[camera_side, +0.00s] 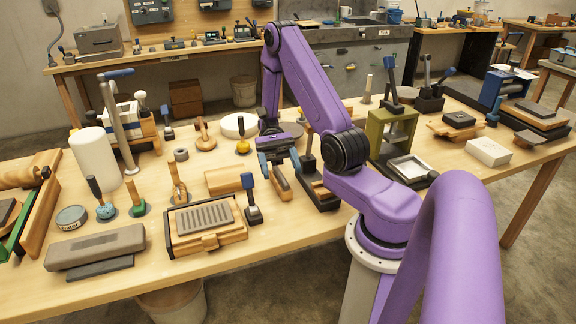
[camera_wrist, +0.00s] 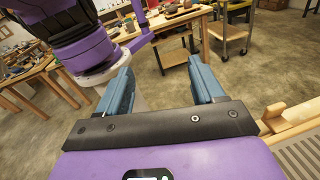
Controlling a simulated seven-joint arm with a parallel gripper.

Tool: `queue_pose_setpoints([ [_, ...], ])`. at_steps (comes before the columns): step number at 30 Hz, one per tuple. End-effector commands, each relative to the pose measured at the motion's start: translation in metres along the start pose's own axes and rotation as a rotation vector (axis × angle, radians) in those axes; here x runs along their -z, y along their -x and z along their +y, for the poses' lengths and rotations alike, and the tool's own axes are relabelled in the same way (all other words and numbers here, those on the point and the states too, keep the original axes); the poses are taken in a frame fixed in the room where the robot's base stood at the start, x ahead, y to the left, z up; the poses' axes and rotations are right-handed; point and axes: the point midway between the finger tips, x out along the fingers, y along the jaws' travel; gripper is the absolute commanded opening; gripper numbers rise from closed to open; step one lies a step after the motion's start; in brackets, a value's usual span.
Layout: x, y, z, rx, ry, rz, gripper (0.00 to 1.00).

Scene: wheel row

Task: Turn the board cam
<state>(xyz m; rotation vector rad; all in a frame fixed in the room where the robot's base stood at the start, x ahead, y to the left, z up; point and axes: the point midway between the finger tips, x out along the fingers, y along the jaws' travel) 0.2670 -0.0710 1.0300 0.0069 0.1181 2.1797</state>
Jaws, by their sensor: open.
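My gripper (camera_side: 279,165) is in the middle of the side view, above the workbench, with its blue fingers apart and nothing between them. The wrist view shows the same open gripper (camera_wrist: 160,72), facing my own base and the floor. I cannot tell which fixture is the board cam. Small handled fixtures stand left of my gripper: a wooden-handled one (camera_side: 179,188), another with a wooden knob (camera_side: 204,137), and a dark-handled one (camera_side: 96,190). A blue-handled lever (camera_side: 249,190) stands just front-left of my gripper. A wooden piece (camera_side: 280,182) lies close below it.
A wooden box with a ribbed grey plate (camera_side: 203,217) lies in front. A white cylinder (camera_side: 95,160) and a tall metal post (camera_side: 118,125) stand at left. A green frame (camera_side: 391,133) stands at right. Bare tabletop (camera_side: 300,228) shows along the front edge.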

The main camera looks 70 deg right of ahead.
Motion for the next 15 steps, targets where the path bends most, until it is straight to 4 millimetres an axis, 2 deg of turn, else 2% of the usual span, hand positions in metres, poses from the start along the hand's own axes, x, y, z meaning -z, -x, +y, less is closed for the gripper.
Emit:
queue_pose_setpoints([
  [6, -0.008, -0.014, 0.013, 0.002, 0.001, 0.0, 0.67],
  [15, -0.009, -0.017, 0.015, 0.001, 0.001, 0.0, 0.67],
])
